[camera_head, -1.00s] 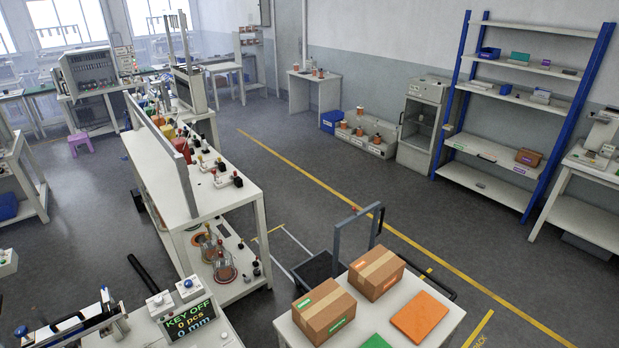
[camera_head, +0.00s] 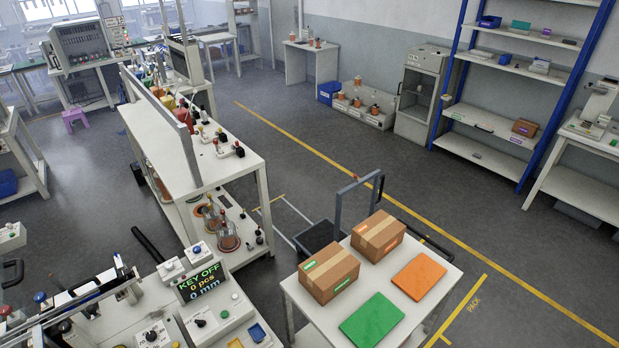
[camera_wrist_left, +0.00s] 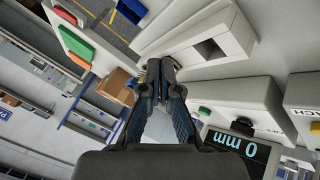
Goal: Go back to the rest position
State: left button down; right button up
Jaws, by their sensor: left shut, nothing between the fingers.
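My left gripper (camera_wrist_left: 158,72) shows in the left wrist view, its dark fingers drawn together with nothing between them. It is held clear of the surfaces around it, near a machine with a display (camera_wrist_left: 240,146) reading "0 mm". Neither of my grippers shows in the head view. My right gripper is in no frame.
In the head view the machine's display (camera_head: 201,281) stands at the front left, beside knobs and buttons. A white table (camera_head: 437,306) at the front carries two cardboard boxes (camera_head: 329,274), a green panel (camera_head: 371,319) and an orange panel (camera_head: 419,276). Grey floor (camera_head: 330,160) lies open behind.

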pick_arm(q)
jog(key=s+d+m+y, duration=0.2)
jog(key=s+d, duration=0.7)
jog(key=s, duration=0.1)
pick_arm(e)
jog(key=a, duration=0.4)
pick_arm(q)
jog(key=s+a+r+n+y, duration=0.2)
jog(key=s+r+y, duration=0.2)
jog(key=s, duration=0.2)
notch_tip(320, 180, down, 29)
jog(key=s+g+b, duration=0.2)
jog(key=b, duration=0.2)
jog(key=s+a+f+g+b, duration=0.1)
jog(key=s+a+f+b, duration=0.2)
jog(key=s+f, duration=1.5)
jog(key=shift+a+f+y, duration=0.3)
jog(key=shift+a+f, duration=0.15)
jog(key=shift+f, duration=0.55)
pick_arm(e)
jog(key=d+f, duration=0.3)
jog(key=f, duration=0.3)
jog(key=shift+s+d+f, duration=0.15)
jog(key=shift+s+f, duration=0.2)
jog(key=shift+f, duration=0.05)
